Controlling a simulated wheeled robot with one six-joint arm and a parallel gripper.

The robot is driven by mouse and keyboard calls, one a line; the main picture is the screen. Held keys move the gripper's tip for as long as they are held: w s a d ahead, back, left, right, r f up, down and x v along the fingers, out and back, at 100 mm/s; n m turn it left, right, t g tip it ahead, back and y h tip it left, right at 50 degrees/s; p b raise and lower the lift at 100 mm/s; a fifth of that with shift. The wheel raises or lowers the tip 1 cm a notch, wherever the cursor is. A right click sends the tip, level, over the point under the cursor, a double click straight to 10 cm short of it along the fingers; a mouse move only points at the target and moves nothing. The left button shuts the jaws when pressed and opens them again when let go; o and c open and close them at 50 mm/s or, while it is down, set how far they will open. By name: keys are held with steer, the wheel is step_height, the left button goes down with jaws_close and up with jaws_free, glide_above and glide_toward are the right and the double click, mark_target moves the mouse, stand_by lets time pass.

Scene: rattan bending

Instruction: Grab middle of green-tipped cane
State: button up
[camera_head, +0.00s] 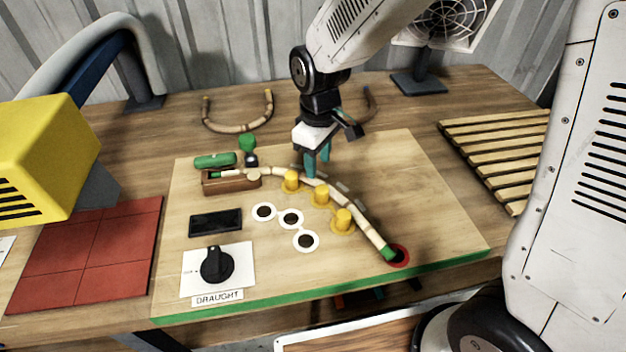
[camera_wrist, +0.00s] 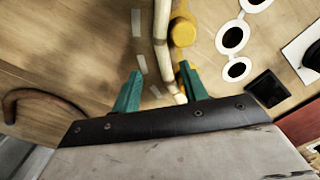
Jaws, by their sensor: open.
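The pale jointed cane (camera_head: 371,231) lies curved on the wooden board, from a brown clamp block (camera_head: 232,182) to its green tip (camera_head: 388,253) by a red-rimmed hole. It bends along several yellow pegs (camera_head: 321,196). In the wrist view the cane (camera_wrist: 161,25) runs between the fingertips (camera_wrist: 161,70), nearer the right finger. Whether the fingers touch it I cannot tell.
White-ringed holes (camera_head: 291,218) and a draught dial (camera_head: 216,265) lie left of the pegs. A curved cane (camera_head: 238,127) lies behind the board. A slatted rack (camera_head: 500,155) stands at right, a red tiled mat (camera_head: 88,254) and yellow machine (camera_head: 40,155) at left.

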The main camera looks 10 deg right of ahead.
mark_target(316, 179)
steer(key=f, duration=0.4)
steer(key=shift+s+a+f, duration=0.1)
steer(key=shift+a+f, duration=0.15)
steer(key=shift+f, duration=0.1)
jaws_close()
steer(key=shift+r, duration=0.1)
